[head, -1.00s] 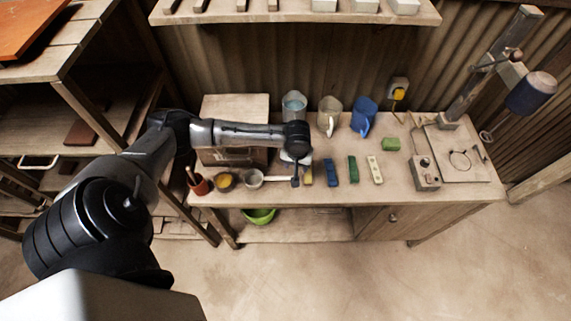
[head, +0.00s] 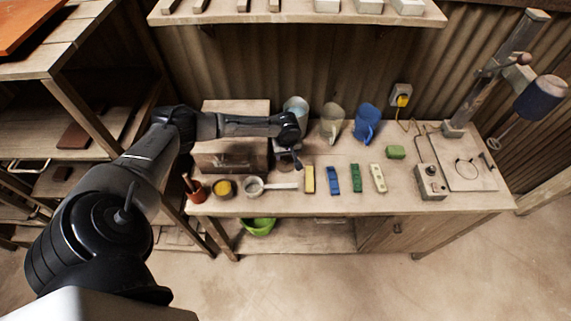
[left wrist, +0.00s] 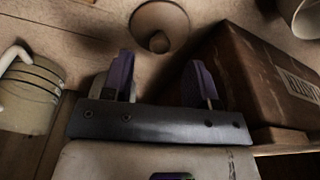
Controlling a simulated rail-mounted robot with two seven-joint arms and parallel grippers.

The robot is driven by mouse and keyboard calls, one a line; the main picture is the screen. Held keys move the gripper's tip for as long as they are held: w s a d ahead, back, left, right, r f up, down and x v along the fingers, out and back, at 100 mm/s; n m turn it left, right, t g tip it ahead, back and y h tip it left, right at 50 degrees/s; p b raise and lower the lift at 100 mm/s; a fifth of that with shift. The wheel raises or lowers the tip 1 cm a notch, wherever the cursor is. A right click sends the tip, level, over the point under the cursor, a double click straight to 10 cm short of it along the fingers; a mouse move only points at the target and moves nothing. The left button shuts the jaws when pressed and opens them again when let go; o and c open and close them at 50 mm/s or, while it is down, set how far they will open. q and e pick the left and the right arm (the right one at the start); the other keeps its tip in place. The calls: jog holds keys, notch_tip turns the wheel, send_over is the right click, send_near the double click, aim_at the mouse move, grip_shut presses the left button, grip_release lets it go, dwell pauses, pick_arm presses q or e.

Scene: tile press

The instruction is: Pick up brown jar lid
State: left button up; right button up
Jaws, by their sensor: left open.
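The brown jar lid (left wrist: 160,24), a round disc with a small knob on top, lies on the workbench at the top middle of the left wrist view. My left gripper (left wrist: 160,82) is open and empty, its two purple-padded fingers apart. The lid lies just beyond the fingertips, roughly centred between them, and is not held. In the head view my left gripper (head: 295,161) points down over the bench, right of the brown box; the lid is mostly hidden there by the gripper and wrist. My right gripper is in neither view.
A brown box (left wrist: 265,80) stands close to the right finger in the left wrist view, a beige jug (left wrist: 32,92) to the left. In the head view, a blue jug (head: 366,122) stands behind several coloured blocks; a yellow one (head: 309,180) is near the gripper.

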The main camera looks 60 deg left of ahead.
aim_at(286, 159)
pick_arm(q)
jog(key=shift+w+a+f+b, duration=0.15)
jog(key=shift+a+f, duration=0.1)
jog(key=shift+f, duration=1.05)
jog(key=shift+a+f+b, duration=0.15)
jog(key=shift+a+f, duration=0.05)
jog(key=shift+f, duration=1.1)
jog(key=shift+c, duration=0.3)
grip_shut()
jog(key=shift+r, duration=0.15)
